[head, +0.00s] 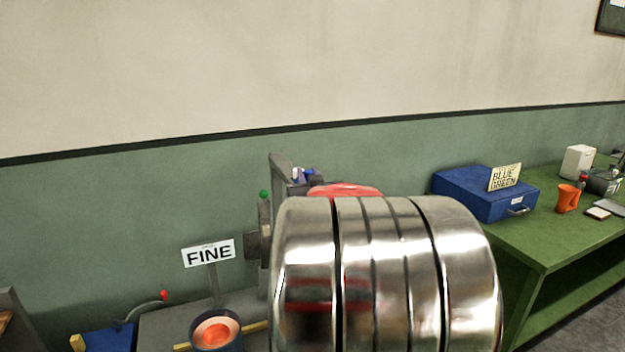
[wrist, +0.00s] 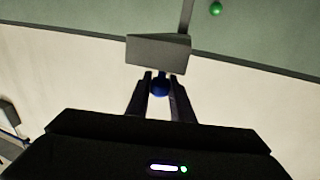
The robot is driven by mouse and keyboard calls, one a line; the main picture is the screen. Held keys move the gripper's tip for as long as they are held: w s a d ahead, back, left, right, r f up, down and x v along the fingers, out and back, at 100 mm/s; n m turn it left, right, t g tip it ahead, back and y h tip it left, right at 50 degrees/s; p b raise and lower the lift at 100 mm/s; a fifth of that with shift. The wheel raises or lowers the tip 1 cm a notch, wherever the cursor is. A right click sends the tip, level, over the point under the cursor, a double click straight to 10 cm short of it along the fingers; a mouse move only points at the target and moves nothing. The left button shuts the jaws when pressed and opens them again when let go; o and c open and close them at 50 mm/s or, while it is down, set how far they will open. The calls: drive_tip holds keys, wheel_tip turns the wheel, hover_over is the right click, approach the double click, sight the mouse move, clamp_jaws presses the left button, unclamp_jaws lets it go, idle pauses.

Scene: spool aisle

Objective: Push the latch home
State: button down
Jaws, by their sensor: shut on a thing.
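In the wrist view the two dark fingers of my gripper (wrist: 160,86) are shut on a round blue knob (wrist: 160,90). A grey block (wrist: 157,50) is just beyond the fingertips, close to the knob. I take the knob to be the latch's handle; how it joins the block and how far the latch is in cannot be told. In the head view a grey upright frame (head: 279,170) stands behind my large shiny arm link, with a small blue and white part (head: 300,174) near its top. My gripper is hidden or too small to make out there.
A green ball (head: 264,194) sits on the machine left of my arm. A FINE sign (head: 209,253), a dark cup with an orange inside (head: 216,331) and a red-tipped lever (head: 163,296) are lower left. A green bench (head: 555,240) at right bears a blue case (head: 480,196) and an orange mug (head: 567,199).

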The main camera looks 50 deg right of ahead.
drive_tip(key=shift+w+d, duration=0.1)
drive_tip(key=shift+d, duration=0.15)
drive_tip(key=c, duration=1.9)
unclamp_jaws()
drive_tip(key=o, duration=0.4)
drive_tip(key=shift+c, duration=0.2)
drive_tip(key=v, duration=1.3)
drive_tip(key=shift+s+a, duration=0.3)
